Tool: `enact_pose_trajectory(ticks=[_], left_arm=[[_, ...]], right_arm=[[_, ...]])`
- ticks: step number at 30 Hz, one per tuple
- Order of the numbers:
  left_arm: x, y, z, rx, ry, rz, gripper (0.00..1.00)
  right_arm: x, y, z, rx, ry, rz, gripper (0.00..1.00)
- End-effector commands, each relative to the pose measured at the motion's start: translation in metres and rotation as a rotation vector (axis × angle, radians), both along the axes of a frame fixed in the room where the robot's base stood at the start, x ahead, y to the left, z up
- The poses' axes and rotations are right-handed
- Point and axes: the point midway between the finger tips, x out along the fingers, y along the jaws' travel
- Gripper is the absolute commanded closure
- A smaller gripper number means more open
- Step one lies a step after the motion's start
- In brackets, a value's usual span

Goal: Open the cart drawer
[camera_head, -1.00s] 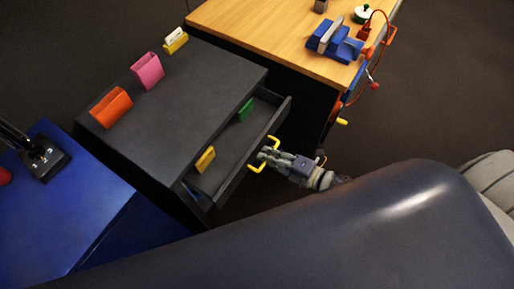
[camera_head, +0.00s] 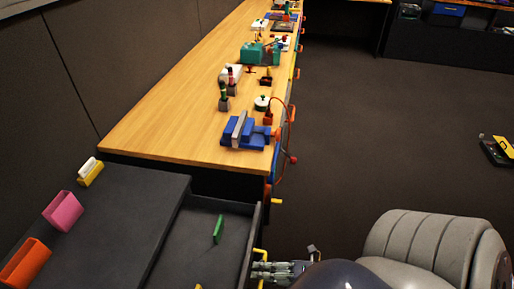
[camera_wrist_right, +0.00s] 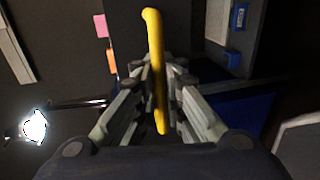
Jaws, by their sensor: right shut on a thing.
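The dark cart (camera_head: 125,215) stands at the lower left in the head view. Its drawer (camera_head: 250,240) is pulled out toward the right, with its inside showing. A green block (camera_head: 218,229) stands in it, and part of a yellow block (camera_head: 198,286) shows at the picture's lower edge. The drawer's yellow handle (camera_head: 262,254) is on its front. My right gripper (camera_head: 262,270) is at this handle. In the right wrist view the yellow handle (camera_wrist_right: 154,50) runs between the fingers of my right gripper (camera_wrist_right: 158,75), which is shut on it. My left gripper is not in view.
A long wooden bench (camera_head: 150,130) with several devices lies behind the cart. Dark open floor (camera_head: 390,130) is to the right.

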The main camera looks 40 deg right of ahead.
Motion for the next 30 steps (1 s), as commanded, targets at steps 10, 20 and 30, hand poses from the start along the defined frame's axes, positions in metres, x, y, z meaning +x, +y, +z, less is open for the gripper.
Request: enact_pose_trajectory(ticks=[10,20,30], left_arm=[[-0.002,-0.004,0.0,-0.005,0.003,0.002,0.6],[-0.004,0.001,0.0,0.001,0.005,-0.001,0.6],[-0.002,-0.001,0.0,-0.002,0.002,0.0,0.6]], right_arm=[[0.001,0.0,0.002,0.002,-0.004,-0.001,0.71],[0.0,-0.001,0.001,0.001,-0.001,0.0,0.71],[-0.044,-0.034,0.01,-0.001,0.004,-0.001,0.71]])
